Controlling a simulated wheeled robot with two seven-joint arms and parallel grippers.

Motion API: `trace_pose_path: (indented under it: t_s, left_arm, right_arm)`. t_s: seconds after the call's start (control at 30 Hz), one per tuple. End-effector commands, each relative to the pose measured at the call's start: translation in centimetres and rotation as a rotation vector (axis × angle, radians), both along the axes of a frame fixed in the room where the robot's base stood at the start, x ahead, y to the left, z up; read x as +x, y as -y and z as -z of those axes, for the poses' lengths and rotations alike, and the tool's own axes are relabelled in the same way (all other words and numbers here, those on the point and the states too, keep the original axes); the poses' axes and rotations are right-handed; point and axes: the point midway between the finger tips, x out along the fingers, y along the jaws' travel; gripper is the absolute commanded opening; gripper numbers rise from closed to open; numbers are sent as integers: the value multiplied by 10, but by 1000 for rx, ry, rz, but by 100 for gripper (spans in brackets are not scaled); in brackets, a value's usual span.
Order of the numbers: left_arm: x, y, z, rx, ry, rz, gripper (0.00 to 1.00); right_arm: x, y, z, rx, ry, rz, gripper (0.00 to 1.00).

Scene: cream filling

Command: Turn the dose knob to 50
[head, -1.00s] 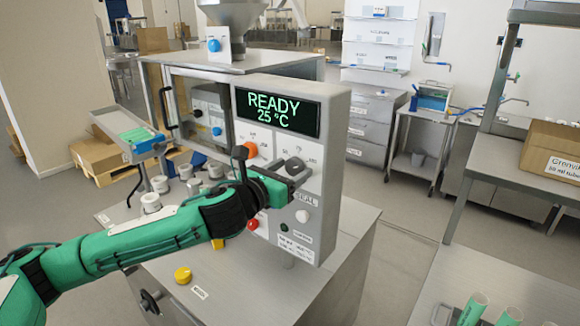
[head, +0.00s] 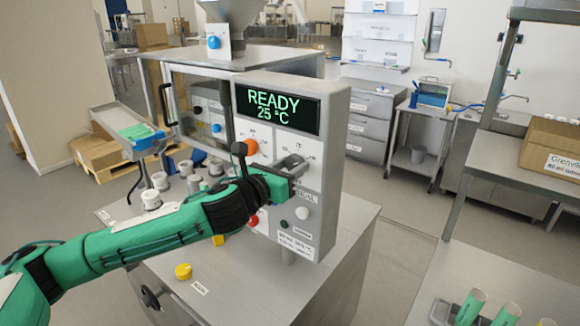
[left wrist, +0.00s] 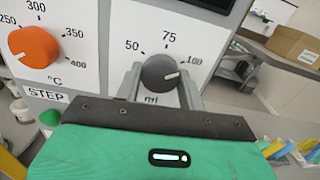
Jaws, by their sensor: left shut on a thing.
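The dose knob (left wrist: 160,72) is dark grey, on a white plate marked 50, 75 and 100 with ml below, in the left wrist view. Its white pointer line points right, toward the 100 side. My left gripper (left wrist: 160,84) is shut on the knob, one finger on each side. In the head view my left gripper (head: 293,167) reaches the front of the control panel and mostly hides the knob. My right gripper is not in view.
An orange temperature knob (left wrist: 33,46) is left of the dose knob. The display (head: 277,108) above reads READY 25 °C. A red button (head: 253,221) and a light round button (head: 302,213) sit below.

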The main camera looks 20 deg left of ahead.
Motion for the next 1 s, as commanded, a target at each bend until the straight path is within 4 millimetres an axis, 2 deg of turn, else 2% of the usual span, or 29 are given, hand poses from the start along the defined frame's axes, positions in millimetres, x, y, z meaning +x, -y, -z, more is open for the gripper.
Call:
trace_pose_path:
  t_s: [0.27, 1.0]
  left_arm:
    - [0, 1, -1, -190, -71, 0, 17]
    - [-1, 2, -2, -853, -311, 0, 17]
  right_arm:
    - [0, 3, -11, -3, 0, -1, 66]
    - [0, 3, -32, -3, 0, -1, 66]
